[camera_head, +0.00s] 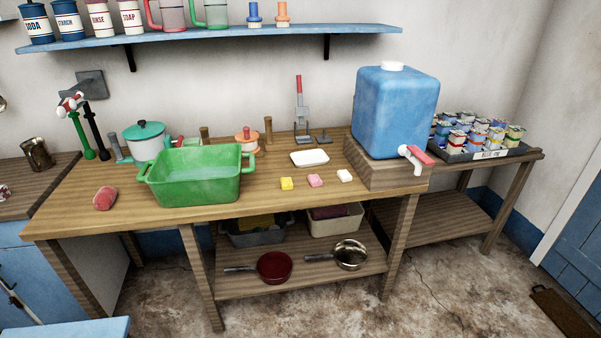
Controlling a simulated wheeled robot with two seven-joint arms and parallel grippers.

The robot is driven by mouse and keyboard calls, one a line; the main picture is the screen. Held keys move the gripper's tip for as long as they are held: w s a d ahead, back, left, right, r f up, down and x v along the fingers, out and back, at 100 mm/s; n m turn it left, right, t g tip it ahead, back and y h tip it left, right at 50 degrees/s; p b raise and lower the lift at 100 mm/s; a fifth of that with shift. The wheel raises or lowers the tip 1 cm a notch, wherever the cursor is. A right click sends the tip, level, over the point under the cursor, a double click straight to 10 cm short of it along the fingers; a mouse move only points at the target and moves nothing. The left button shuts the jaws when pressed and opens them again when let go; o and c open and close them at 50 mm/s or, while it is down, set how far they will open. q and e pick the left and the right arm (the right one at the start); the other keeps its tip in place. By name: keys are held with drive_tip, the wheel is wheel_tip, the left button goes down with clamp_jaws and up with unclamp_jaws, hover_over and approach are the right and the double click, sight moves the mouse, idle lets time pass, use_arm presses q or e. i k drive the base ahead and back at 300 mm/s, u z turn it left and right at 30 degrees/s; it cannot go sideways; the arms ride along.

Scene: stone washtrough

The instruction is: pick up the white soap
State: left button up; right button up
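The white soap (345,176) is a small pale block on the wooden table, near its front edge. It lies to the right of a pink soap (315,180) and a yellow soap (287,184), in a loose row with gaps between them. A white dish (309,158) sits on the table just behind the row. Nothing covers the white soap. Neither of my grippers shows in the head view.
A green basin (196,176) stands left of the soaps. A blue water container (395,112) with a tap (413,158) stands on a wooden block (388,174) close to the right. A reddish lump (105,198) lies far left. Pans sit on the shelf below.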

sight(344, 175)
drive_tip(key=u, duration=0.5)
drive_tip(key=i, duration=0.85)
drive_tip(key=u, duration=0.3)
